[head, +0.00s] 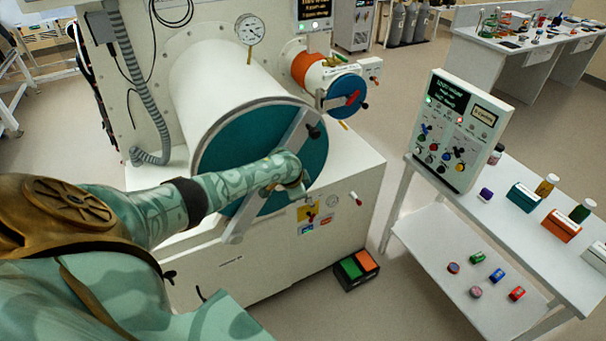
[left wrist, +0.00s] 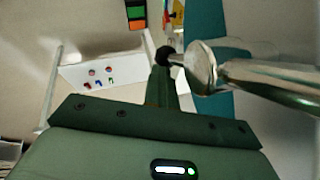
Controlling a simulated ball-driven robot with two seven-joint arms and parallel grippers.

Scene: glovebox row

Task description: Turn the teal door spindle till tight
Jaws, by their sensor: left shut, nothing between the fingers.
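The large round teal door (head: 228,150) closes the wide white cylinder, with a pale bar (head: 291,140) slanting across it. My left arm reaches over the door in the head view and covers its middle, so most of the spindle there is hidden. My left gripper (head: 302,192) is at the door's lower right. In the left wrist view, the shut, empty left gripper (left wrist: 163,78) has its tips close to a black ball knob (left wrist: 168,55). The knob joins a shiny metal spindle (left wrist: 265,80) in front of the teal door. I cannot tell whether the tips touch the knob. My right gripper is not in view.
A smaller port with a blue door (head: 346,96) and a gauge (head: 250,29) are beyond the large door. A control box (head: 452,130) stands on the white bench at right, with bottles and boxes. A green and orange pedal (head: 357,269) lies on the floor.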

